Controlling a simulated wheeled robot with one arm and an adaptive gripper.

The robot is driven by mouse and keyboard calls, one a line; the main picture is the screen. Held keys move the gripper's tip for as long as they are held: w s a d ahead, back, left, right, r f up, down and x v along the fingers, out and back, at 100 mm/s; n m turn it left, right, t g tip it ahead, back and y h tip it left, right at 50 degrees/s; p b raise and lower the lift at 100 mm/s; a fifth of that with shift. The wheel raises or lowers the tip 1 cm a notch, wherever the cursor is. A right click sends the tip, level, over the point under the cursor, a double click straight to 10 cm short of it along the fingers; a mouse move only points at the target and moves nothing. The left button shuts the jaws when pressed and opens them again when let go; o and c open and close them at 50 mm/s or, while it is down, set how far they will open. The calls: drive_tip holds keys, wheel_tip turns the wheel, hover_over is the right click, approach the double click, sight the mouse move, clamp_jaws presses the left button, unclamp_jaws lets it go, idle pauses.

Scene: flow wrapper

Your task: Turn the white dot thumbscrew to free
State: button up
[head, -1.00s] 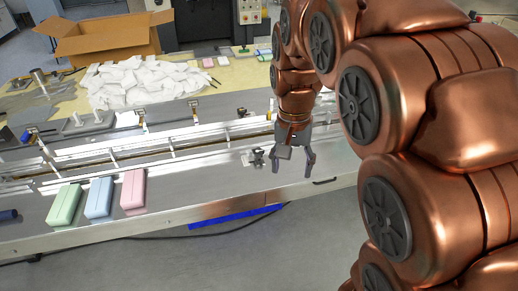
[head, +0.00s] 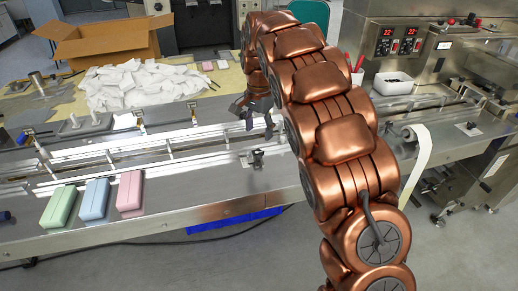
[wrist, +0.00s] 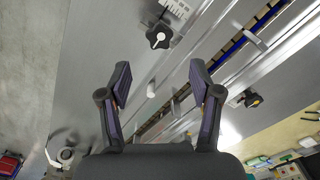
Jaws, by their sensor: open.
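The white dot thumbscrew (wrist: 158,38) shows in the wrist view as a dark lobed knob with a white centre, beside a small marked plate. It appears to be the small dark fitting (head: 256,158) on the near side of the steel deck in the head view. My gripper (wrist: 160,72) is open and empty. In the wrist view the knob lies beyond the fingertips, roughly in line with the gap between them. In the head view my gripper (head: 259,130) hangs above the rails, farther back than that fitting. Nothing touches the knob.
A second dark knob with a yellow-orange mark (wrist: 252,98) stands across the rails. Guide rails (head: 110,153) run along the deck. Green (head: 60,207), blue (head: 95,199) and pink (head: 130,190) blocks lie left. A paper roll (head: 414,135) is at right.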

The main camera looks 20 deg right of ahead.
sight(259, 152)
drive_tip(key=shift+s+f+p, duration=0.1)
drive_tip(key=shift+f+p, duration=0.65)
drive_tip(key=shift+f, duration=3.1)
drive_tip(key=c, duration=1.1)
